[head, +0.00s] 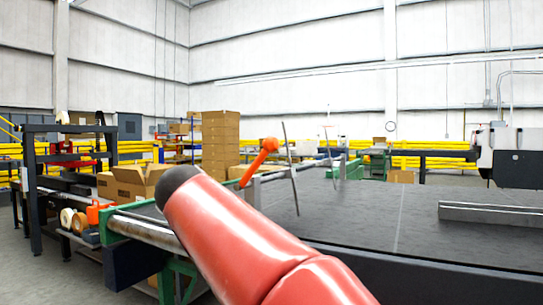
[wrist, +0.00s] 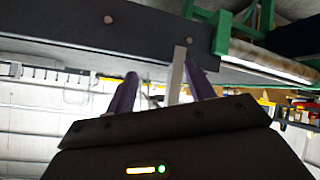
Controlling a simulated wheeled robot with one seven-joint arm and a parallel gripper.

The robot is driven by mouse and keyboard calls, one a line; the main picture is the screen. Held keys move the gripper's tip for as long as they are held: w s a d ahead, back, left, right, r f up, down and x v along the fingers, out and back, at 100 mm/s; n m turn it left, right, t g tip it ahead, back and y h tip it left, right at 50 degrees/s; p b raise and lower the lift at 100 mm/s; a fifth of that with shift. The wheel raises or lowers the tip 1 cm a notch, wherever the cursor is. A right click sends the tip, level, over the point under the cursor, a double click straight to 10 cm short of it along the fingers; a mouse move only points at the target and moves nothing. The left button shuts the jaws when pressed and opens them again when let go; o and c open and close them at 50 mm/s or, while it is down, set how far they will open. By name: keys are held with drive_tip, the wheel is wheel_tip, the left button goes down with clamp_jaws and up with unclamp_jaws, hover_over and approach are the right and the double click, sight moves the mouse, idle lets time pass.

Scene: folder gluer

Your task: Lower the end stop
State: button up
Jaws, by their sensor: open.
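In the head view an orange lever (head: 260,160) stands tilted at the left end of the dark conveyor table (head: 370,215). Thin grey tilted rods (head: 290,168) stand beside it. I cannot tell for sure which of these parts is the end stop. In the wrist view my gripper (wrist: 162,88) is open, its two purple fingers apart. A pale grey upright bar (wrist: 177,75) shows between the fingers, nearer the right one; contact cannot be made out. My gripper is hidden in the head view behind my red arm.
A green-framed roller conveyor (head: 145,229) adjoins the table at the left. An open cardboard box (head: 135,184) and a tall carton stack (head: 220,143) stand behind. A grey metal bar (head: 490,215) lies on the table at right. Much of the tabletop is bare.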

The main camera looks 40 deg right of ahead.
drive_tip(key=w+d+r+m+g+h, duration=0.1)
drive_tip(key=w+d+r+m+h, duration=0.1)
drive_tip(key=r, duration=0.3)
drive_tip(key=w+d+r+m+h, duration=0.2)
drive_tip(key=r+m+h, duration=0.1)
drive_tip(key=r, duration=0.2)
drive_tip(key=m+g+h+b, duration=0.1)
drive_tip(key=m+g+h, duration=0.2)
drive_tip(key=m+h, duration=0.15)
approach(265, 144)
drive_tip(key=shift+y, duration=0.35)
drive_tip(key=d, duration=0.4)
drive_tip(key=shift+w+d+r, duration=0.1)
drive_tip(key=shift+w+r, duration=0.1)
drive_tip(key=shift+d+r+m, duration=0.15)
drive_tip(key=shift+d+m, duration=0.1)
drive_tip(key=shift+d, duration=0.1)
drive_tip(key=d+p, duration=0.1)
drive_tip(key=d, duration=0.5)
drive_tip(key=shift+w+d+p, duration=0.15)
drive_tip(key=shift+d+p, duration=0.15)
drive_tip(key=shift+d, duration=0.1)
drive_tip(key=shift+c, duration=0.4)
clamp_jaws()
